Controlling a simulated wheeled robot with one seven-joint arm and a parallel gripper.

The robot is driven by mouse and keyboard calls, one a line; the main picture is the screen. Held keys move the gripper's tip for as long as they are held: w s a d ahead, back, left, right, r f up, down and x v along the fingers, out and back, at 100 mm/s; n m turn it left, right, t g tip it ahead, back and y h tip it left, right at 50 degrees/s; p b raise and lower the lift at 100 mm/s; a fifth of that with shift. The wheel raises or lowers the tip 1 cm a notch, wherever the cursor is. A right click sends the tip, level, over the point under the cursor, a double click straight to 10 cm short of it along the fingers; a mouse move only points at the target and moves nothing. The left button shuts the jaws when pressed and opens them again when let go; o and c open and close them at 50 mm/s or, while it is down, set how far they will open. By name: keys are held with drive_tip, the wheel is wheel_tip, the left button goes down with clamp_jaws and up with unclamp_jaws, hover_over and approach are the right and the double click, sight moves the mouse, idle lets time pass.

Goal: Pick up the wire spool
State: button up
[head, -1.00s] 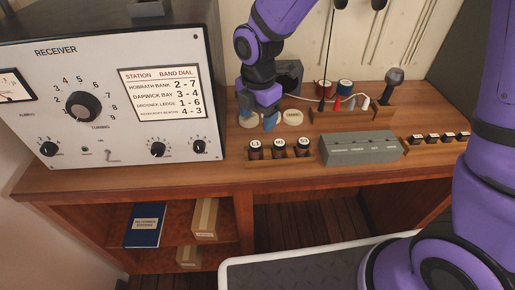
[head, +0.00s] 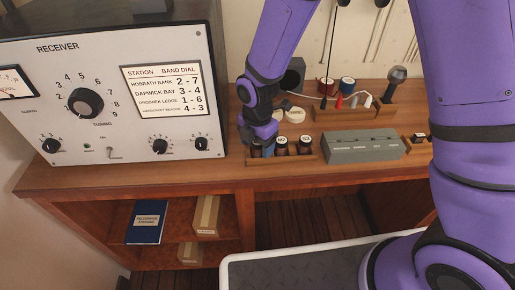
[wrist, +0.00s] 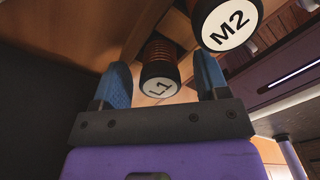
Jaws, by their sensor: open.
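My gripper (head: 260,147) is open at the left end of a small wooden rack. In the wrist view its blue fingers (wrist: 160,82) stand on either side of a dark-capped, copper-wound coil marked L1 (wrist: 160,86); contact cannot be told. In the head view the gripper largely hides that coil. The coil marked M2 (wrist: 230,25) is just to its right, and a third coil (head: 304,144) stands beyond it.
The receiver (head: 120,90) rises close to the left of my gripper. A grey box (head: 362,147) sits right of the coil rack (head: 290,160). Cream rolls (head: 295,115) lie behind the coils. A wooden holder (head: 350,112) with coloured leads and a microphone (head: 394,84) stands further back.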

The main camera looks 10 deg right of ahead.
drive_tip(key=shift+f, duration=0.4)
drive_tip(key=c, duration=1)
drive_tip(key=shift+r, duration=0.1)
drive_tip(key=shift+c, duration=0.2)
